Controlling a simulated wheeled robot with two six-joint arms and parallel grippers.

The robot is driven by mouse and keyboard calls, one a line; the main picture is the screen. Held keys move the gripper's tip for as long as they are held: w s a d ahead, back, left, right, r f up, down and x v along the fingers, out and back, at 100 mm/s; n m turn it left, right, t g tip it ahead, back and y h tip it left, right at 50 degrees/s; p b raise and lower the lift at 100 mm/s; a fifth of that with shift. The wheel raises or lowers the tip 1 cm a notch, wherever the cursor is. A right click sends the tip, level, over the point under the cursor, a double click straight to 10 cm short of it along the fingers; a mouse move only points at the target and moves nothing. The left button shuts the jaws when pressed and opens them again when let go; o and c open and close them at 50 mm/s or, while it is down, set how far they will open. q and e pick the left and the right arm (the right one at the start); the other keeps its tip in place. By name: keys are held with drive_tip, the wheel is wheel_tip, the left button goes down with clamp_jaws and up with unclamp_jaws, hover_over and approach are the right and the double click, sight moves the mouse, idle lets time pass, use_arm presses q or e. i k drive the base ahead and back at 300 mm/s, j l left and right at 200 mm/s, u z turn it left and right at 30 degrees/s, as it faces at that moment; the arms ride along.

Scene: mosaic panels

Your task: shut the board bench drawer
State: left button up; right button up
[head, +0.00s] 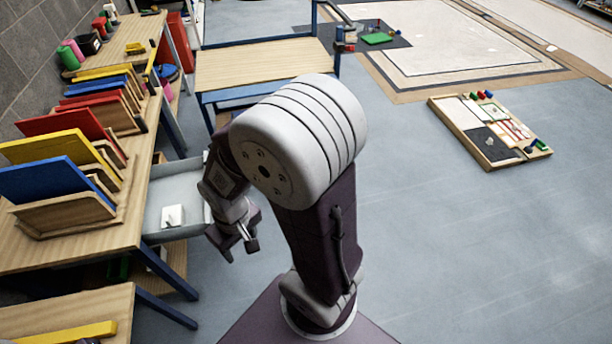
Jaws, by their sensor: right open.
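The board bench (138,190) stands along the wall at the left, with blue, yellow and red boards upright in wooden racks on its top. Its grey drawer (178,184) is pulled out from the bench's right side, over the floor. A small white block (173,215) lies in the drawer. My right gripper (241,251) is open and empty, pointing down just right of the drawer's near end. A gap seems to show between its fingers and the drawer. My right arm hides part of the floor behind it. My left gripper is not in view.
A wooden table with blue legs (255,62) stands beyond my arm. Another bench (75,315) with a yellow bar is at the lower left. A wooden tray of parts (462,138) lies on the floor at right. The floor at lower right is clear.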

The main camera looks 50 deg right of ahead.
sight(175, 182)
drive_tip(key=l+z, duration=0.15)
drive_tip(key=z, duration=0.2)
drive_tip(key=l+z, duration=0.1)
drive_tip(key=z, duration=0.25)
drive_tip(key=i+j, duration=0.55)
drive_tip(key=i, duration=0.3)
